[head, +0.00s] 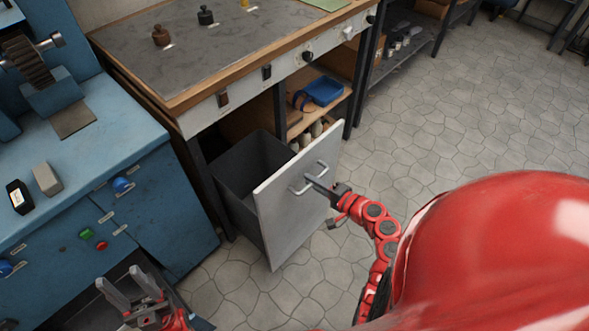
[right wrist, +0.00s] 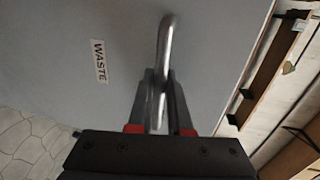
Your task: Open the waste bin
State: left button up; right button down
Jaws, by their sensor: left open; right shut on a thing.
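The waste bin (head: 233,172) is a dark pull-out container under the workbench, behind a light grey front panel (head: 283,217). It stands pulled out from the bench, and its open top and dark inside show in the head view. The panel carries a "WASTE" label (right wrist: 99,61) in the right wrist view. My right gripper (head: 318,184) is shut on the metal bar handle (right wrist: 166,50) of the panel; its fingers lie on both sides of the bar. My left gripper (head: 130,293) is open and empty at the lower left, near the blue cabinet.
The workbench (head: 240,45) stands behind the bin, with a shelf holding a blue tray (head: 322,91) beside it. A blue cabinet (head: 150,215) with a grinder stands at the left. The tiled floor (head: 450,120) to the right is clear.

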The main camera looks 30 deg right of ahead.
jog(key=shift+f+b+v, duration=0.1)
jog(key=shift+f+v, duration=0.1)
jog(key=shift+v, duration=0.7)
jog(key=shift+f+b+v, duration=0.1)
jog(key=shift+f+v, duration=0.1)
jog(key=shift+v, duration=0.7)
jog(key=shift+f+b+v, duration=0.1)
jog(key=shift+f+v, duration=0.05)
jog(key=shift+v, duration=0.75)
jog(key=shift+s+d, duration=0.1)
jog(key=c, duration=0.9)
grip_release()
jog(key=shift+o, duration=0.2)
jog(key=v, duration=1.7)
jog(key=shift+s, duration=0.25)
